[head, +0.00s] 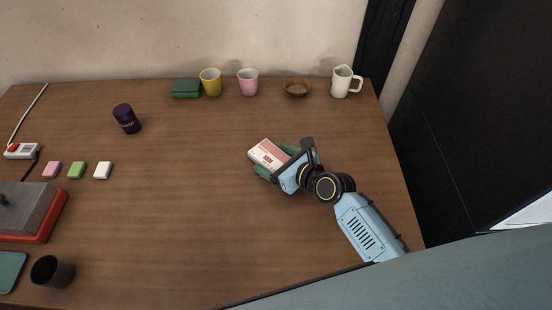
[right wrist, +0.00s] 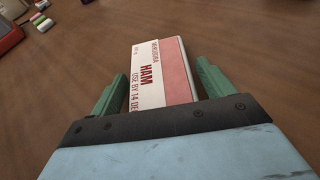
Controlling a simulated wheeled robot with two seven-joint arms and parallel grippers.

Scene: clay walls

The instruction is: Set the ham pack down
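The ham pack (head: 268,155) is a flat white and pink box, with its HAM label facing up. It is at or very near the wooden table top, right of the middle. My right gripper (head: 276,162) is around it, one green finger on each side. In the right wrist view the pack (right wrist: 160,75) lies between the fingers (right wrist: 161,88), with a thin gap showing on both sides, so the gripper looks open. The pack's near end is hidden by the gripper body. My left gripper is not in view.
Along the back of the table (head: 190,220) stand a green box (head: 186,88), yellow cup (head: 210,82), pink cup (head: 248,82), brown bowl (head: 297,88) and white jug (head: 342,82). The table's middle is clear.

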